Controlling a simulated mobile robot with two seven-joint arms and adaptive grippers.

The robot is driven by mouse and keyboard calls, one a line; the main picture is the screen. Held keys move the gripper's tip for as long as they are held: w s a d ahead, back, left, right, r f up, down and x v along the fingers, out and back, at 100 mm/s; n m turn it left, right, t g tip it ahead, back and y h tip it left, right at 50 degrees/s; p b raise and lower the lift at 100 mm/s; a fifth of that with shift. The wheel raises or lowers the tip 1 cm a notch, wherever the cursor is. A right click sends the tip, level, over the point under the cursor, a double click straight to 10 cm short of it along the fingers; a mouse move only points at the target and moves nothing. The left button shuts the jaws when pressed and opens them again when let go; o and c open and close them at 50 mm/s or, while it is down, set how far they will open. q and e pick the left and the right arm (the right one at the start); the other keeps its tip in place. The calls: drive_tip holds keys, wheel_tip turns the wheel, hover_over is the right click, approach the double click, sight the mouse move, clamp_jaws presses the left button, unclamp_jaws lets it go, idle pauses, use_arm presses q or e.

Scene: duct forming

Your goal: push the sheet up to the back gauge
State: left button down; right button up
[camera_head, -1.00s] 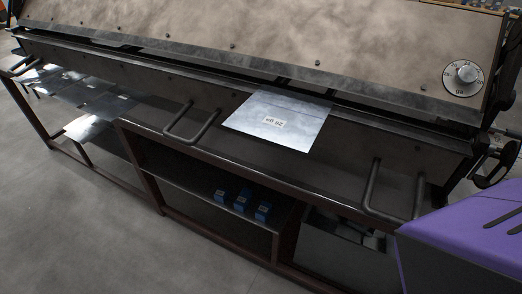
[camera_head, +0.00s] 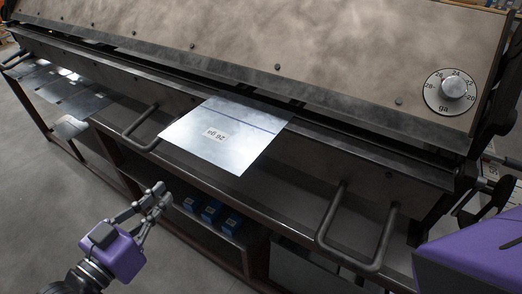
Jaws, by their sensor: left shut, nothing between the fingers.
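A bright metal sheet (camera_head: 222,137) with a "26 ga" label lies on the front bed of the brake. Its far edge is close to the dark slot under the clamping beam (camera_head: 280,75). A dark line runs across the sheet near that edge. The back gauge cannot be made out; the beam hides what is behind the slot. My left gripper (camera_head: 164,194) is shut and empty, in front of the machine, below and left of the sheet and apart from it. My right gripper is not in view; a purple part of mine (camera_head: 475,255) shows at lower right.
Two bar handles, left (camera_head: 137,138) and right (camera_head: 352,249), stick out from the front bed. A gauge dial (camera_head: 455,88) sits on the beam at right. Blue boxes (camera_head: 211,211) stand on the shelf below. More sheets (camera_head: 85,103) lie at far left. Floor at lower left is clear.

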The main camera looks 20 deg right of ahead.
use_arm(q)
drive_tip(key=w+d+r+m+g+h, duration=0.1)
drive_tip(key=w+d+r, duration=0.2)
drive_tip(key=d+r, duration=0.3)
drive_tip(key=shift+w+d+m+h+p, duration=0.2)
drive_tip(key=shift+d+m+h+p, duration=0.1)
drive_tip(key=shift+m+h+p, duration=0.1)
use_arm(e)
drive_tip(key=shift+w+d+r, duration=0.15)
drive_tip(key=shift+r, duration=0.1)
drive_tip(key=shift+d, duration=0.2)
use_arm(q)
drive_tip(key=shift+d, duration=0.1)
use_arm(e)
drive_tip(key=shift+d, duration=0.1)
